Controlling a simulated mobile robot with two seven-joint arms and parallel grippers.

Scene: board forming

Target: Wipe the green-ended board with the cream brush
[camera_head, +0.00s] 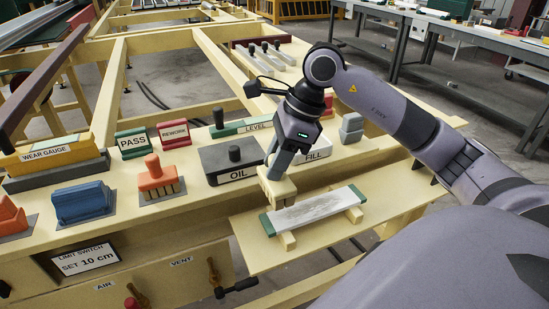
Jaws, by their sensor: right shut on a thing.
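The green-ended board (315,210) lies on two cream supports on the wooden shelf at the lower middle. Its top is white with grey smudges, and a green end shows at each side. My right gripper (279,169) comes in from the right and is shut on the cream brush (277,190). The brush is upright at the board's left end, by its far edge. I cannot tell whether its bristles touch the board. The fingers hide the top of the brush. My left gripper is not in view.
Behind the brush stand the dark OIL box (228,163) and the white FILL box (317,155). An orange brush (159,177) and a blue block (82,202) stand to the left. The shelf right of the board is bare.

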